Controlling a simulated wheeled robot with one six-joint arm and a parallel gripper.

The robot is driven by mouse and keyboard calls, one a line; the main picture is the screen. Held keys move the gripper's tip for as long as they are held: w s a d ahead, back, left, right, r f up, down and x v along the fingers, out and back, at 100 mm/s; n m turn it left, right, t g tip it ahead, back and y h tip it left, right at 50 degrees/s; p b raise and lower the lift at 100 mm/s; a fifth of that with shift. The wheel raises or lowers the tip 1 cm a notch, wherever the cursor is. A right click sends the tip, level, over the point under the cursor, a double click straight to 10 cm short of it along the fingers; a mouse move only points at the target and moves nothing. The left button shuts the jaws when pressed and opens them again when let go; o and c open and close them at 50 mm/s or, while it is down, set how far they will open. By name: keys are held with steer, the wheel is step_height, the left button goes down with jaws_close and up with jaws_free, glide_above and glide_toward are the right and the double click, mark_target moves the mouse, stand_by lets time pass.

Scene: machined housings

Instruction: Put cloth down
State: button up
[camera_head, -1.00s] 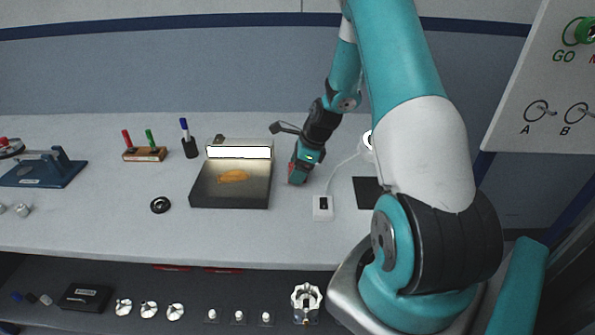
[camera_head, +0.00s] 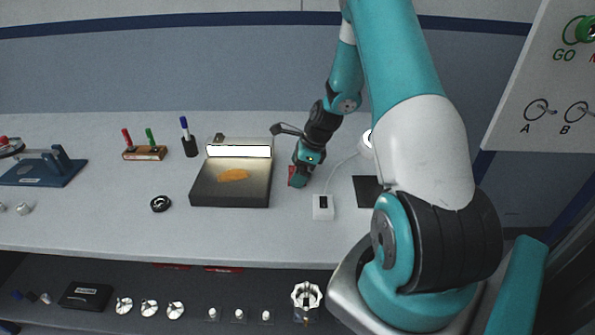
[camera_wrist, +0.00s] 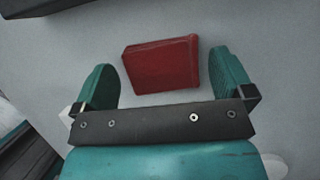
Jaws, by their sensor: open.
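A red, folded-looking block (camera_wrist: 162,66), which may be the cloth, lies on the grey worktop in the wrist view. My gripper (camera_wrist: 164,70) is open, with one teal finger on each side of it. There is a gap at the left finger; the right finger is close to the block, and I cannot tell if it touches. In the head view my gripper (camera_head: 300,180) is low over the table, right of the lit tray, with a bit of red showing at its left side. A crumpled orange piece (camera_head: 233,175) lies in the tray.
The dark tray (camera_head: 228,200) with a bright light strip stands left of my gripper. A white switch box (camera_head: 323,208) with a cable is to the right, near a black pad (camera_head: 366,190). A black ring (camera_head: 160,204) lies left. The front table strip is clear.

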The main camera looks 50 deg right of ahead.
steer(key=b+v, duration=0.1)
steer(key=v, duration=1)
steer(key=a+r+n+g, duration=0.1)
steer(key=a+r+n, duration=0.3)
steer(key=a+n, duration=0.45)
steer(key=a+r+n, duration=0.5)
steer(key=a, duration=0.7)
steer(key=s+a+r+n+g, duration=0.1)
steer(key=s+a+r+n, duration=0.1)
steer(key=s+a+n, duration=0.6)
steer(key=s+a+r+n+g+y, duration=0.1)
steer(key=s+a+r+n, duration=0.2)
steer(key=s+a+n, duration=0.6)
steer(key=s+n, duration=0.1)
steer(key=n, duration=0.3)
steer(key=shift+s, duration=0.35)
steer(key=shift+a, duration=0.15)
